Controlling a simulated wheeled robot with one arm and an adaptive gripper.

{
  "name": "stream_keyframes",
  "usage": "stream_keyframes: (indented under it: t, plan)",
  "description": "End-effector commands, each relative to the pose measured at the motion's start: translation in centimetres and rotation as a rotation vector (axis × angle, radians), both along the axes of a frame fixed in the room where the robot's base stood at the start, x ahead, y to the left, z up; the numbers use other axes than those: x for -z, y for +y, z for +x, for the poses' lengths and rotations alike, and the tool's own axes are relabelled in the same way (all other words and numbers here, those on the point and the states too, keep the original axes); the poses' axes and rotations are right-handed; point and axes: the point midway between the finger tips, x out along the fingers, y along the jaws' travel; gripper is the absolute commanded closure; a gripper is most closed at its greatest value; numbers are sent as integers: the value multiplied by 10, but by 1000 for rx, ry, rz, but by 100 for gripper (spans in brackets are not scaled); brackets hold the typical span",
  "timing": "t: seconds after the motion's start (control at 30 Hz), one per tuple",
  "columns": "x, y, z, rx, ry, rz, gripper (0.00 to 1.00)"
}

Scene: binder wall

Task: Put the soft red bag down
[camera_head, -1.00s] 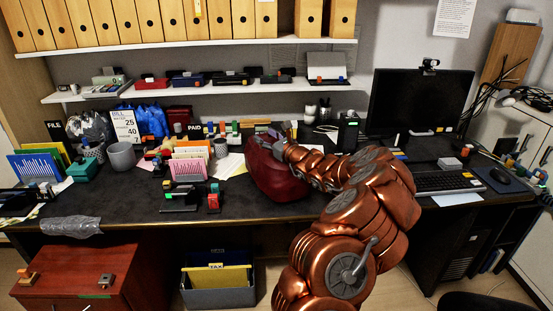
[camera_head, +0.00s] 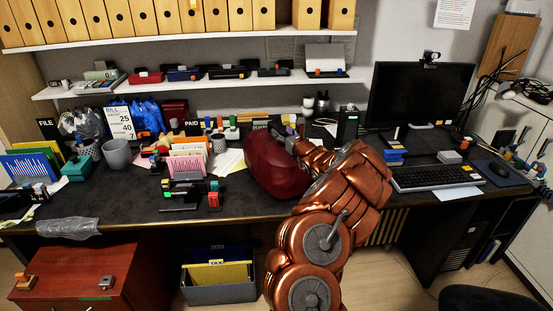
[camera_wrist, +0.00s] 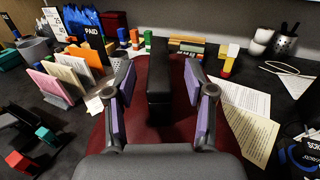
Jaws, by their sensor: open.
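The soft red bag (camera_head: 273,166) rests on the dark desk top near its front edge, left of my arm. It is dark red and rounded, and my wrist hides part of its right side. In the wrist view the bag (camera_wrist: 182,118) lies beneath my gripper (camera_wrist: 160,76). The two purple-padded fingers stand apart on either side of a black upright strip, which looks like the bag's handle. I cannot tell whether either pad touches it. In the head view my gripper (camera_head: 288,138) is at the bag's upper right, its fingertips partly hidden.
Letter racks (camera_head: 188,160) and loose papers (camera_head: 230,162) lie left of the bag. Small stamp blocks (camera_head: 190,195) stand nearer the front edge. A monitor (camera_head: 420,95) and keyboard (camera_head: 435,177) are on the right. A shelf (camera_head: 200,82) runs above. The front-left desk has bare room.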

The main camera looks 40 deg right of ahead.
Motion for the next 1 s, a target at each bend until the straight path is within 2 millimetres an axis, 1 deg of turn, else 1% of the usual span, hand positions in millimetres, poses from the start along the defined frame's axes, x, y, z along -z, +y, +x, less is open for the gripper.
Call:
stream_keyframes:
  t: [0.3, 0.5, 0.63, 0.87, 0.9, 1.0]
  plan:
    - [3, -4, 27, -7, 3, 0, 46]
    - [1, -9, 40, -5, 0, -2, 46]
    - [2, -10, 44, -5, -2, -1, 46]
    - [2, -10, 45, -5, -2, 0, 46]
    - [2, -10, 45, -5, -1, 1, 48]
    - [2, -10, 45, -5, -1, 1, 58]
